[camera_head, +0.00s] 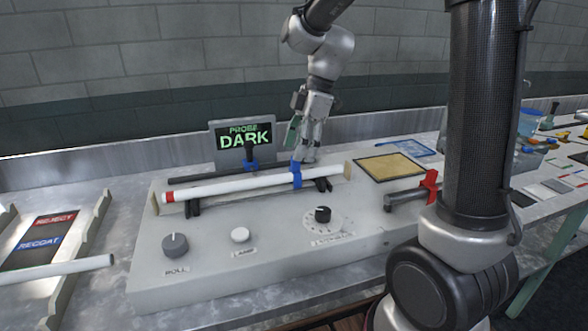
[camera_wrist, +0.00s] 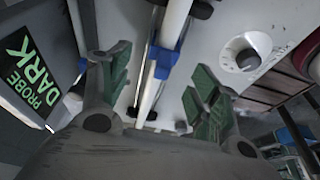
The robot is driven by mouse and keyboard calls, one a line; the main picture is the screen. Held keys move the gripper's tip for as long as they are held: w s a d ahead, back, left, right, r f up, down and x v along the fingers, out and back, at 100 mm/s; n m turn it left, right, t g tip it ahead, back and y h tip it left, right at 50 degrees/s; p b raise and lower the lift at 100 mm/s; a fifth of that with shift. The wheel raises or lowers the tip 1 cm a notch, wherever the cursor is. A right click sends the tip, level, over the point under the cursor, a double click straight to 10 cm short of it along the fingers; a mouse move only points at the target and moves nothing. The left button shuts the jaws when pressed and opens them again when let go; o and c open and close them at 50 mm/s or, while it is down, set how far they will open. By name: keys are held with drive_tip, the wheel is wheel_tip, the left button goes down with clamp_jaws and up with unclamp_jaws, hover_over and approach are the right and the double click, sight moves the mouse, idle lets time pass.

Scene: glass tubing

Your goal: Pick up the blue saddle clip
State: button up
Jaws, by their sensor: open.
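The blue saddle clip (camera_head: 296,175) sits on the white glass tube (camera_head: 235,186), toward the tube's right end. In the wrist view the clip (camera_wrist: 163,62) shows on the tube between my two fingers, a little beyond them. My gripper (camera_head: 301,146) is open and empty, pointing down just above the clip in the head view. In the wrist view its green-padded fingers (camera_wrist: 160,92) are spread on either side of the tube. I cannot tell whether a finger touches the clip.
The tube lies on black supports on a grey console with knobs (camera_head: 174,244). Behind it stands a display (camera_head: 243,143) reading "PROBE DARK", with a blue-and-black piece (camera_head: 251,160) before it. A red-clamped rod (camera_head: 412,192) and yellow pad (camera_head: 392,167) are to the right.

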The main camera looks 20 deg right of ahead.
sight(292, 170)
drive_tip(key=x, duration=0.7)
drive_tip(key=shift+s+a+f, duration=0.15)
drive_tip(key=shift+a+f, duration=0.05)
drive_tip(key=shift+f, duration=0.15)
drive_tip(key=c, duration=0.9)
